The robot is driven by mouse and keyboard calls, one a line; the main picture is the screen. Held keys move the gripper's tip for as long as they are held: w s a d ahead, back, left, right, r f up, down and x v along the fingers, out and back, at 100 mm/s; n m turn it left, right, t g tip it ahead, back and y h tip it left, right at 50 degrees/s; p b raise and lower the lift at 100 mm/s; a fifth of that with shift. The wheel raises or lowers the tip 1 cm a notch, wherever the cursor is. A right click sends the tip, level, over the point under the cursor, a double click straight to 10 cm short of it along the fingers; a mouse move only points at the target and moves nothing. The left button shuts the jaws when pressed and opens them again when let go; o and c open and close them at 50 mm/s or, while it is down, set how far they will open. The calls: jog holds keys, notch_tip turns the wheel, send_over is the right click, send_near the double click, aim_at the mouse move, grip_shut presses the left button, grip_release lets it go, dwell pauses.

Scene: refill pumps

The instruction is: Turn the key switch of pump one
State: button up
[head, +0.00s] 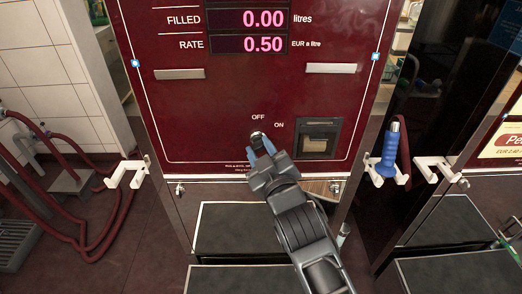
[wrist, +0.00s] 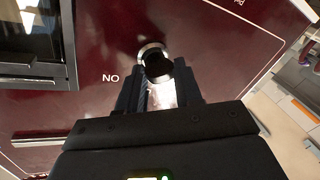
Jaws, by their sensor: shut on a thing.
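The key switch (head: 256,136) is a round switch with a pale metal ring on the dark red front of the pump (head: 210,120), with OFF printed above it and ON to its right. My gripper (head: 262,147) reaches it from below. In the wrist view, my gripper (wrist: 158,88) has a finger on each side of a bright metal key (wrist: 162,96) just below the switch's ring (wrist: 142,50), and is shut on it. The key's exact angle is hard to tell.
A dark framed slot (head: 318,139) sits close to the right of the switch. Above are lit displays reading 0.00 (head: 263,18) and 0.50 (head: 265,43). A blue-handled nozzle (head: 389,150) hangs in a white holder at right; an empty white holder (head: 127,171) is at left.

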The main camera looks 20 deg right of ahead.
jog(key=shift+a, duration=0.1)
jog(key=n+p, duration=0.2)
jog(key=n+g+p, duration=0.1)
jog(key=n+p, duration=0.1)
jog(key=shift+a+r+g, duration=0.1)
jog(key=shift+r+g, duration=0.2)
jog(key=shift+r, duration=0.05)
jog(key=n+g+h+p, duration=0.1)
jog(key=n+p, duration=0.2)
jog(key=p, duration=0.1)
jog(key=shift+n, duration=0.4)
jog(key=shift+w+f+n+g+h+p, duration=0.15)
jog(key=shift+n+g+h+p, duration=0.25)
jog(key=shift+n+p, duration=0.6)
jog(key=o, duration=1)
jog(key=shift+o, duration=0.2)
